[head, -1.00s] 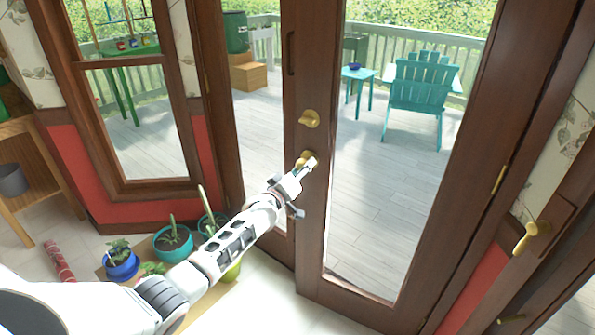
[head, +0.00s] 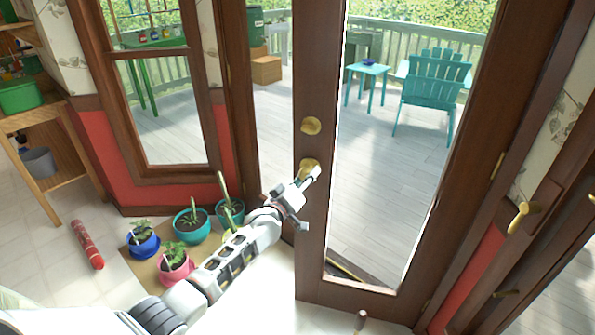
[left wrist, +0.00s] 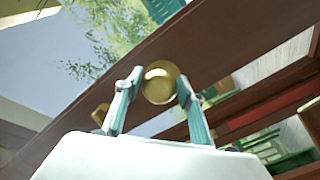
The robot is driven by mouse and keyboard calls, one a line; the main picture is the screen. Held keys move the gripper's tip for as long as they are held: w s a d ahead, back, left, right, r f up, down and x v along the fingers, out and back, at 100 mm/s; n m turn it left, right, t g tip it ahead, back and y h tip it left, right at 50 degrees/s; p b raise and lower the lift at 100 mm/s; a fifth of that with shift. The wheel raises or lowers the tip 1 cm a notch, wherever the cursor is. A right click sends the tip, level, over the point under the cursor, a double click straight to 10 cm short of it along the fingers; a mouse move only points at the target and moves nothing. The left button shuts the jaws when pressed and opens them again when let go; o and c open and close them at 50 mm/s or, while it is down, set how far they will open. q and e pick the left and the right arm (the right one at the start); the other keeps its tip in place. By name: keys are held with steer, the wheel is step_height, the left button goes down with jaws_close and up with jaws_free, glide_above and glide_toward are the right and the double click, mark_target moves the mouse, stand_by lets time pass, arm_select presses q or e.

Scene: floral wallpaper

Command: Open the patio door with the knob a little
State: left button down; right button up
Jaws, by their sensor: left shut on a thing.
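The patio door (head: 312,230) is a brown wooden frame around a tall glass pane. Its round brass knob (head: 308,166) sits on the left stile, below a brass lock plate (head: 312,126). My left gripper (head: 312,174) is shut on the knob, its arm reaching in from the lower left. In the left wrist view the knob (left wrist: 160,82) lies between the two fingers (left wrist: 155,90). A sill strip (head: 343,270) shows through the low part of the glass, and the door looks slightly ajar towards me. My right gripper is not in view.
Potted plants (head: 173,262) stand on the floor left of the door, close under my left arm. A red roll (head: 87,244) and a wooden shelf (head: 50,150) are further left. A brass lever (head: 518,217) is at the right. Pale floor is clear before the door.

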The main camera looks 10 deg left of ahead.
arm_select(q)
steer(key=shift+d, duration=0.1)
steer(key=c, duration=1.4)
jaws_free()
steer(key=shift+o, duration=0.2)
steer(key=v, duration=1.2)
steer(key=shift+f, duration=0.1)
steer(key=s+f+m+g, duration=0.2)
steer(key=s+f, duration=0.5)
steer(key=s, duration=0.4)
steer(key=s+f+m+g+y, duration=0.1)
steer(key=s+f+m, duration=0.3)
steer(key=s, duration=0.8)
steer(key=s+f+m+g, duration=0.3)
steer(key=s+f, duration=0.6)
steer(key=s, duration=0.2)
steer(key=shift+s+a+f+m+g+y, duration=0.25)
steer(key=shift+a+f+m+g+y, duration=0.05)
steer(key=shift+f+m, duration=0.1)
